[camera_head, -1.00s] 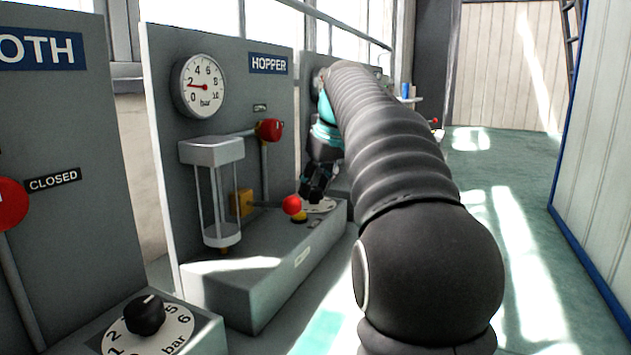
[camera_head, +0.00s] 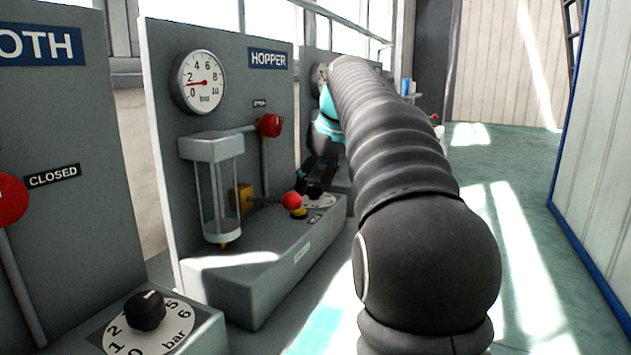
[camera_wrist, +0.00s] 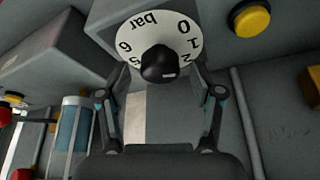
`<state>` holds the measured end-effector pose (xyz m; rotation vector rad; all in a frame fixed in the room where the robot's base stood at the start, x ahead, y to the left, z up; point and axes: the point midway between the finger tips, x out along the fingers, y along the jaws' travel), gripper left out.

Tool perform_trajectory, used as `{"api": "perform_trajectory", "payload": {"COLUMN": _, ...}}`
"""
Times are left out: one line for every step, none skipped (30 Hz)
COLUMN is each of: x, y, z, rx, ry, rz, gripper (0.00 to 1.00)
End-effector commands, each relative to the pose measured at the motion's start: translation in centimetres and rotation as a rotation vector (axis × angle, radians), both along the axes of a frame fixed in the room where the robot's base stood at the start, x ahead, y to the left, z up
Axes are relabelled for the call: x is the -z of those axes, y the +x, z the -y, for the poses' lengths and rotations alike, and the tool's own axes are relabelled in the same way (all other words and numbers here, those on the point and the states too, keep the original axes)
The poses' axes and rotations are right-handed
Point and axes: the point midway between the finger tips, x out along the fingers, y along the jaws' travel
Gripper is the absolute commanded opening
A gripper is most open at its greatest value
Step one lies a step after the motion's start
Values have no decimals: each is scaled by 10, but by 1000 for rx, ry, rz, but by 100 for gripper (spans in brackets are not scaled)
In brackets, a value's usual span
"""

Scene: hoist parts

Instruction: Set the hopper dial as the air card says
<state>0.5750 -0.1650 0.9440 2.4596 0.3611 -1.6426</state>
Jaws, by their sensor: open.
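The hopper dial is a white disc (camera_wrist: 133,34) marked bar, with 0, 1, 5 and 6 visible in the wrist view. My gripper (camera_wrist: 161,88) is open, a finger to each side below the knob, with no clear contact. In the head view my gripper (camera_head: 318,180) is just above the dial (camera_head: 322,201) and partly hides it. The hopper gauge (camera_head: 199,82) needle points near 2. I cannot make out the air card.
A red ball (camera_head: 291,200) and a yellow button (camera_wrist: 249,18) are close to the dial. A glass cylinder (camera_head: 219,190) and red valve handle (camera_head: 270,125) stand on the hopper panel. Another dial (camera_head: 148,325) is at front left. The floor (camera_head: 500,240) at right is clear.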

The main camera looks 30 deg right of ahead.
Motion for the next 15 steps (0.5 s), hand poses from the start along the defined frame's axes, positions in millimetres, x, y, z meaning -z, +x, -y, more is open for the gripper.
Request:
{"api": "perform_trajectory", "payload": {"x": 0, "y": 0, "z": 0, "rx": 0, "ry": 0, "rz": 0, "gripper": 66}}
{"api": "perform_trajectory", "payload": {"x": 0, "y": 0, "z": 0, "rx": 0, "ry": 0, "rz": 0, "gripper": 66}}
{"api": "perform_trajectory", "payload": {"x": -1, "y": 0, "z": 0, "rx": 0, "ry": 0, "rz": 0, "gripper": 66}}
{"api": "perform_trajectory", "payload": {"x": -2, "y": -1, "z": 0, "rx": 0, "ry": 0, "rz": 0, "gripper": 66}}
{"api": "perform_trajectory", "payload": {"x": -4, "y": -1, "z": 1, "rx": 0, "ry": 0, "rz": 0, "gripper": 66}}
{"api": "perform_trajectory", "payload": {"x": -7, "y": -2, "z": 1, "rx": 0, "ry": -1, "rz": 1, "gripper": 66}}
{"api": "perform_trajectory", "payload": {"x": -10, "y": -3, "z": 1, "rx": 0, "ry": 0, "rz": 2, "gripper": 66}}
{"api": "perform_trajectory", "payload": {"x": -13, "y": -5, "z": 2, "rx": 1, "ry": -1, "rz": 2, "gripper": 66}}
{"api": "perform_trajectory", "payload": {"x": -19, "y": -7, "z": 3, "rx": 0, "ry": 0, "rz": 2, "gripper": 66}}
{"api": "perform_trajectory", "payload": {"x": -24, "y": -8, "z": 3, "rx": 1, "ry": -1, "rz": 3, "gripper": 66}}
{"api": "perform_trajectory", "payload": {"x": -29, "y": -11, "z": 4, "rx": 1, "ry": -1, "rz": 2, "gripper": 66}}
{"api": "perform_trajectory", "payload": {"x": -36, "y": -13, "z": 5, "rx": 1, "ry": -1, "rz": 3, "gripper": 66}}
{"api": "perform_trajectory", "payload": {"x": -42, "y": -15, "z": 6, "rx": 1, "ry": -1, "rz": 3, "gripper": 66}}
{"api": "perform_trajectory", "payload": {"x": -47, "y": -17, "z": 6, "rx": 1, "ry": -1, "rz": 3, "gripper": 66}}
{"api": "perform_trajectory", "payload": {"x": -54, "y": -21, "z": 7, "rx": 1, "ry": -1, "rz": 3, "gripper": 66}}
